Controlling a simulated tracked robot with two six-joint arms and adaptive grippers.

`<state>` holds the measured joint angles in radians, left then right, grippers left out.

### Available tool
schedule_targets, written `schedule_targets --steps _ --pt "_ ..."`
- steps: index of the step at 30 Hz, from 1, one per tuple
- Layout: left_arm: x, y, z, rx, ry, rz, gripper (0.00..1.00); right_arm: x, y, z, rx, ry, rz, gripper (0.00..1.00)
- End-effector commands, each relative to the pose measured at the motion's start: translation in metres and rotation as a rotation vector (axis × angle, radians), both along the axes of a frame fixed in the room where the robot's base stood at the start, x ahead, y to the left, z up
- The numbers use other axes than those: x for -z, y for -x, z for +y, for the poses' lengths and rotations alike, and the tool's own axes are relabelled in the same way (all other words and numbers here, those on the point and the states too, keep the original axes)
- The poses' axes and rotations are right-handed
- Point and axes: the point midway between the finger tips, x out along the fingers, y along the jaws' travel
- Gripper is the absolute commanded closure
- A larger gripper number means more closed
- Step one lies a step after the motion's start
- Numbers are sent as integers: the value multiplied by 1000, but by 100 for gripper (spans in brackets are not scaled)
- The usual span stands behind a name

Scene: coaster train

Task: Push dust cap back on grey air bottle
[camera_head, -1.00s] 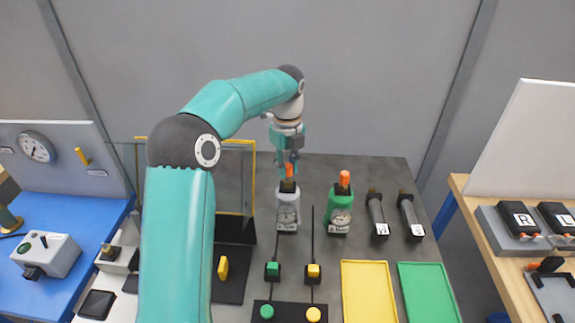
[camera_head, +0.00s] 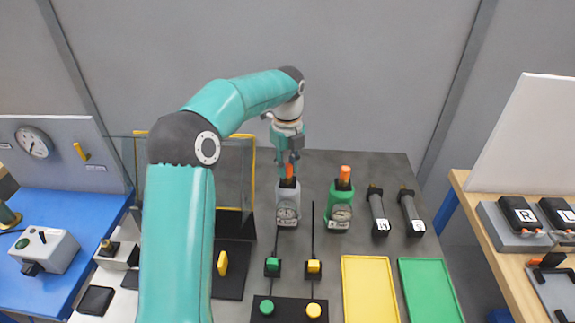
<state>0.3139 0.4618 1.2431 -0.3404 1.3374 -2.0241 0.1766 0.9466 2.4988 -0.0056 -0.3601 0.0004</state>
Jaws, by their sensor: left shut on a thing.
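The grey air bottle (camera_head: 287,204) stands upright on the dark table, with a round gauge on its front and a black neck. An orange dust cap (camera_head: 289,171) is at the top of its neck. My left gripper (camera_head: 289,162) comes down from above and is shut on the orange cap. I cannot tell whether the cap is fully seated on the neck. My right gripper is not in view.
A green bottle (camera_head: 340,206) with its own orange cap stands close to the right. A yellow tray (camera_head: 369,290) and a green tray (camera_head: 429,290) lie in front. A glass panel stands left.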

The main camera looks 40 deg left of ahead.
Motion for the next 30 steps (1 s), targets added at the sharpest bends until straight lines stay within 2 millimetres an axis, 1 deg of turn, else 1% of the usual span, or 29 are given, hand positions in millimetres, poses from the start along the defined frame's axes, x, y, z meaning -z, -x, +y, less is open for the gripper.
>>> schedule_targets --steps 1,5,6,11,20,23,26,30 --pt "3 0 0 0 1 2 100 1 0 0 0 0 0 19" --pt "2 0 0 0 1 2 100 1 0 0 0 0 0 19" --pt "2 0 0 0 1 2 75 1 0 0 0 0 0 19" --pt "2 0 0 0 1 2 48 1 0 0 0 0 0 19" --pt "1 0 0 0 0 1 47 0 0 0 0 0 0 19" --pt "-3 -1 0 0 -1 -1 47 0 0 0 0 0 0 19" --pt "-12 -1 0 0 -1 -2 47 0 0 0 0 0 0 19" --pt "-34 -1 0 -1 -1 -3 47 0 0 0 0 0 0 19"
